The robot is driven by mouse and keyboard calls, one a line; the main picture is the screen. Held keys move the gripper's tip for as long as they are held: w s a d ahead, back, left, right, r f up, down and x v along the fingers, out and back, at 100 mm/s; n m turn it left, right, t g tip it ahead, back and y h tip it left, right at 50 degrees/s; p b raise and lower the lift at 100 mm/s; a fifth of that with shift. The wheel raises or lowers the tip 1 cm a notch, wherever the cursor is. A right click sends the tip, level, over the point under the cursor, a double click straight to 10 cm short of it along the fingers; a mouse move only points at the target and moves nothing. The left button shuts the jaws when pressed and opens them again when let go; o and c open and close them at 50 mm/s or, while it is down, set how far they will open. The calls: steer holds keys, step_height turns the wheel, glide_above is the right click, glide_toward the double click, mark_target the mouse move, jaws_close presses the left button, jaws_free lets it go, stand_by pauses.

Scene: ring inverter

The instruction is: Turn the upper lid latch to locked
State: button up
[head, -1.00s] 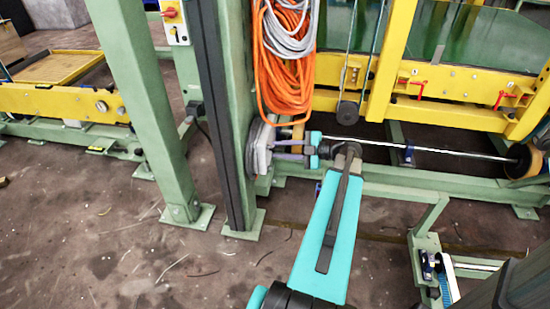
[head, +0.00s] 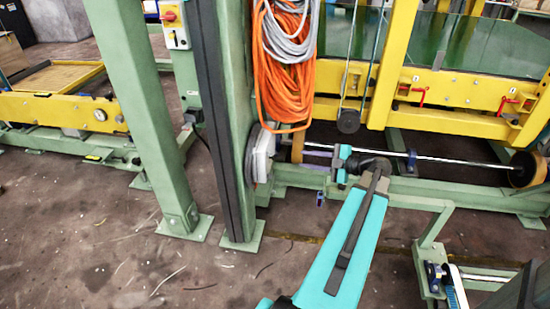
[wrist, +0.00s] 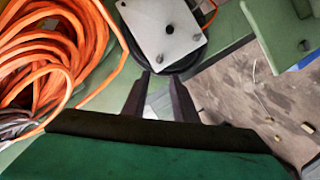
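A light grey box (head: 262,155) sits low on the side of the green post.
Coiled orange hose (head: 285,75) hangs just above the box and fills the upper left of the wrist view (wrist: 60,55). A yellow frame (head: 455,88) with red handles (head: 420,93) stands at the right. A shaft (head: 450,160) runs behind my arm. Floor in front is open.

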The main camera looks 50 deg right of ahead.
mark_target(266, 156)
steer(key=b+x, duration=0.3)
steer(key=x, duration=1)
steer(key=shift+w, duration=0.15)
steer(key=shift+a+f, duration=0.1)
jaws_close()
steer(key=shift+a, duration=0.6)
steer(key=shift+d+f, duration=0.1)
steer(key=shift+d, duration=0.35)
